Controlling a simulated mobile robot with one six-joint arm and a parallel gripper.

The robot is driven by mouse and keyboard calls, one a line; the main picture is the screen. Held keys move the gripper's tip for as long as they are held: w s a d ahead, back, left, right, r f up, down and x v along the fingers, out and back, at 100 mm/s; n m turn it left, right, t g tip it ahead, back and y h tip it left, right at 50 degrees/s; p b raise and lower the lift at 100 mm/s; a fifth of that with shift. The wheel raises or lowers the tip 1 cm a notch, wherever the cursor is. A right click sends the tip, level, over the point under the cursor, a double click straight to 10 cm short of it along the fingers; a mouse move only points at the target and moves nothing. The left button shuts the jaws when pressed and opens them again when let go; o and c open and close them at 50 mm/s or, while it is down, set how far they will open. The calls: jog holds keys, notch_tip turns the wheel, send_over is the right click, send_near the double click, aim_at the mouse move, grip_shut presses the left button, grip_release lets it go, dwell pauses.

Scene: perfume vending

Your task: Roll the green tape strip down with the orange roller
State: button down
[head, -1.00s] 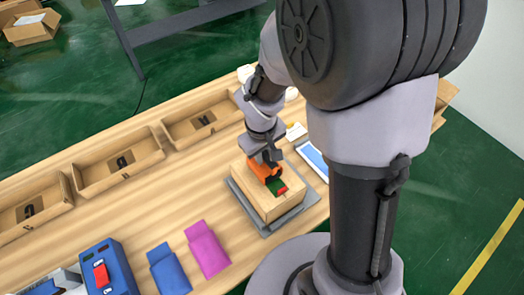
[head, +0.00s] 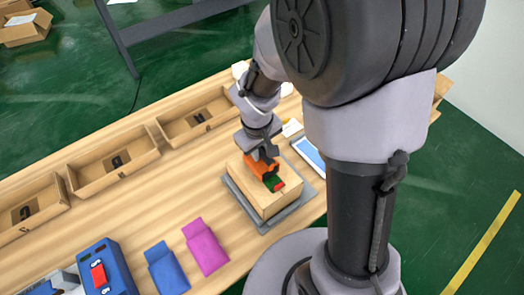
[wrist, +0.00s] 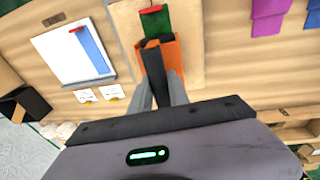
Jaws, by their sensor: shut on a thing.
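The green tape strip (head: 271,183) lies on top of a cardboard box (head: 262,206), with a red piece at its near end; the strip also shows in the wrist view (wrist: 156,24). The orange roller (head: 264,167) is over the strip and hides part of it. My gripper (wrist: 160,88) is shut on the dark handle of the roller, which shows orange in the wrist view (wrist: 173,60). I cannot tell whether the roller presses on the tape. The green and the red piece stick out beyond the roller.
The box stands on a grey plate (head: 242,205). A white and blue tablet (head: 309,152) lies to its right. Purple (head: 206,248) and blue (head: 166,270) pouches and a blue device (head: 106,268) lie to the left. Open bins (head: 115,165) line the far edge.

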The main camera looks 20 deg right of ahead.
jog(key=shift+w+a, duration=0.1)
jog(key=shift+w, duration=0.25)
notch_tip(320, 180, up, 7)
jog(key=p, duration=0.5)
jog(key=shift+p, duration=0.4)
jog(key=shift+f, duration=0.1)
